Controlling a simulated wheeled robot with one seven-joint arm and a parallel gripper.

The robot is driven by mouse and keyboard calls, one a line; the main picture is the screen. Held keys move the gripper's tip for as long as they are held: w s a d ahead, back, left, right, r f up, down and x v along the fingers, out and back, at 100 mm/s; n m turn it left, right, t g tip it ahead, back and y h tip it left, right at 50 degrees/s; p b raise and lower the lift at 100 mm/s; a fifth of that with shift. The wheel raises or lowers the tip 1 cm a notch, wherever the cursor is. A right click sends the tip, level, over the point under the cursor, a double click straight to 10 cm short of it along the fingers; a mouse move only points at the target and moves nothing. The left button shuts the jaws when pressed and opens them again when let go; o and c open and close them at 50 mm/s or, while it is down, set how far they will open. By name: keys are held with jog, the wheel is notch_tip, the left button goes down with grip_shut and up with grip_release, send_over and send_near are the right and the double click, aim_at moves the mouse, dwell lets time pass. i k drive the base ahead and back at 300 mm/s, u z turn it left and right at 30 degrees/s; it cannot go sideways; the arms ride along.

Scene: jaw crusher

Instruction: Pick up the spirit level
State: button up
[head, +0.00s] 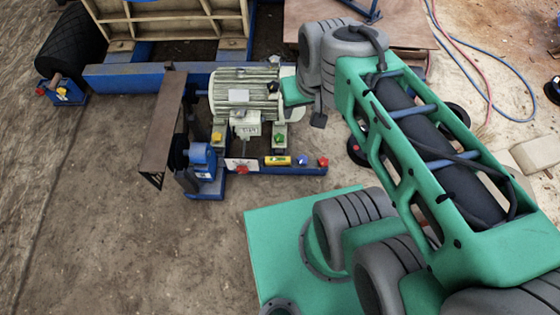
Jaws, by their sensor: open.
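The spirit level (277,160) is a small yellow bar. It lies lengthwise on top of the blue beam at the front of the machine, below and right of the motor. A red knob shows to its right on the same beam, and a white plate with a red mark to its left. My green and grey arm reaches from the lower right to the upper middle, bent above and right of the motor. I cannot make out the jaws at its end. No part of my arm visibly touches the level.
The ribbed motor (245,94) stands behind the level. A brown steel plate (162,130) and a blue bearing block (202,160) stand to the left. Blue and red hoses (487,62) lie at the right. The ground at the lower left is clear.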

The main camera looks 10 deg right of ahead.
aim_at(271, 160)
jog(key=z, duration=0.35)
jog(key=i, duration=0.65)
jog(key=u, duration=2.05)
